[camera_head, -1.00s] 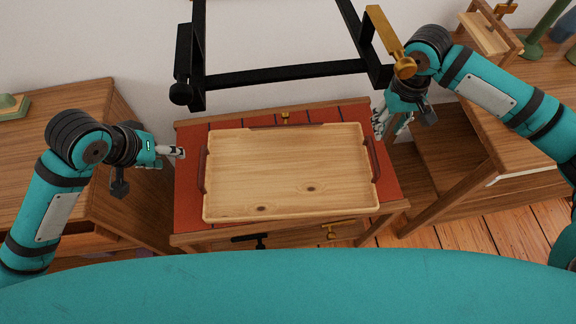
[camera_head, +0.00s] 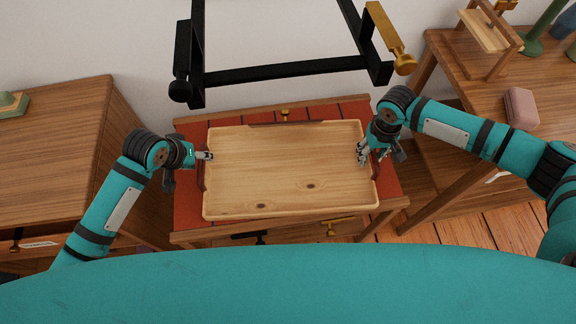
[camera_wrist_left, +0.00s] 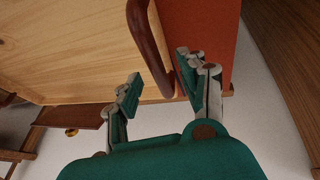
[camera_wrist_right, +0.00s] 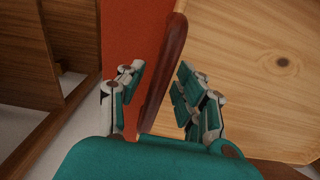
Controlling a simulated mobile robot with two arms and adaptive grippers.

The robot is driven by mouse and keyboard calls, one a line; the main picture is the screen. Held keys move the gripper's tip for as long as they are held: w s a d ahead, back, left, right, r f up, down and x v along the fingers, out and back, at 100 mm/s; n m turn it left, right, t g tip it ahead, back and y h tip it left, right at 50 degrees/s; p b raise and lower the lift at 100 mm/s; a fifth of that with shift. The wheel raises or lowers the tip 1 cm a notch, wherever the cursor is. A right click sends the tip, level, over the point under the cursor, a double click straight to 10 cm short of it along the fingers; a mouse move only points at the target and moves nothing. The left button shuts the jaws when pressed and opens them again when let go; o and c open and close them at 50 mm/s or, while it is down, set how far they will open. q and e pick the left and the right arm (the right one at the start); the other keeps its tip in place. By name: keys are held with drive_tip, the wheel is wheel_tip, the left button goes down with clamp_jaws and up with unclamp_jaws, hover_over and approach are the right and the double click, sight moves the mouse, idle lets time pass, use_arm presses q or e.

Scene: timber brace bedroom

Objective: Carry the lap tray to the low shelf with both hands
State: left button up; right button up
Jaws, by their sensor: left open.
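The lap tray (camera_head: 280,165) is a pale wooden tray with a raised rim and dark red-brown handles at its short ends. It lies flat on a low table with a red top (camera_head: 188,212). My right gripper (camera_head: 366,156) is at the right end. In the right wrist view its fingers are apart, with the other handle (camera_wrist_right: 166,80) between them. I cannot tell which furniture is the low shelf.
A black metal frame (camera_head: 285,73) with a brass clamp (camera_head: 390,40) stands beyond the tray. A wooden cabinet (camera_head: 50,150) is at the left. A wooden desk (camera_head: 465,125) at the right bears a pink box (camera_head: 520,108) and a small wooden stand (camera_head: 490,35).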

use_arm(q)
drive_tip(key=shift+x, duration=1.1)
use_arm(e)
drive_tip(key=shift+f, duration=1.15)
use_arm(q)
drive_tip(key=shift+c, duration=0.4)
use_arm(e)
drive_tip(key=shift+c, duration=0.4)
use_arm(q)
clamp_jaws()
use_arm(e)
clamp_jaws()
